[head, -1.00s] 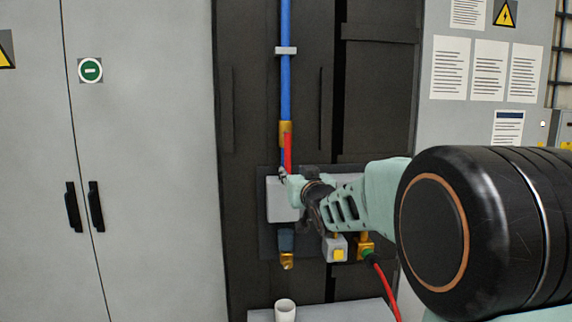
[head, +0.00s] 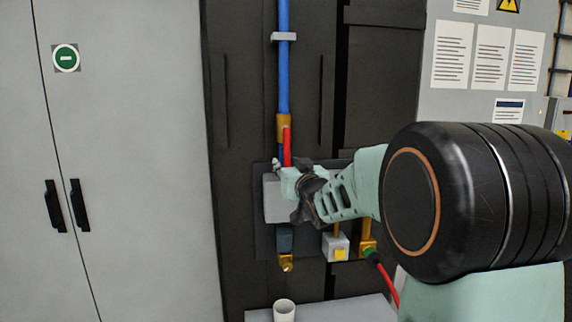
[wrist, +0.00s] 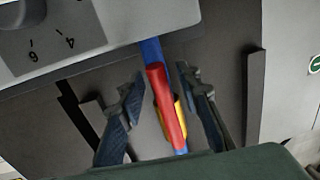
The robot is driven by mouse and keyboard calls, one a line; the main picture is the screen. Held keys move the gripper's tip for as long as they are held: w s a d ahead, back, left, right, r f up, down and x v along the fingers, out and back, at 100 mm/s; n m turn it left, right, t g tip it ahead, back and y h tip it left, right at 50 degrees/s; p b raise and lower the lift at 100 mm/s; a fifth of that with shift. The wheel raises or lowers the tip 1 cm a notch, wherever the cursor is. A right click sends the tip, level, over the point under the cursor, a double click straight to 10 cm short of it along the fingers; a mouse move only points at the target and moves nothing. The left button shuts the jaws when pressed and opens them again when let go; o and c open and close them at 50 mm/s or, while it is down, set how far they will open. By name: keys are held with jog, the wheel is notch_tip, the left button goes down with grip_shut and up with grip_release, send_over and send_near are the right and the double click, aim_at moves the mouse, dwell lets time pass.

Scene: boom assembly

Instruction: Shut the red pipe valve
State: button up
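The red valve handle (head: 287,147) is a lever on a brass valve body (head: 283,127) in the vertical blue pipe (head: 284,70). It hangs downward, roughly along the pipe. My gripper (head: 278,168) is at the handle's lower end in the head view and partly hides it and the pipe there. In the wrist view the handle (wrist: 165,105) lies between the two spread fingers of my gripper (wrist: 165,112). A gap shows on each side, so the fingers are open and not closed on it. The yellow valve body (wrist: 179,112) shows behind the handle.
A grey box with a numbered dial (wrist: 50,35) is close to the gripper in the wrist view. Below are a yellow-button box (head: 337,249), a brass fitting with a red hose (head: 385,278) and a white cup (head: 284,311) on a ledge. Grey cabinets (head: 125,160) stand left.

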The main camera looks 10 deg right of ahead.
grip_shut()
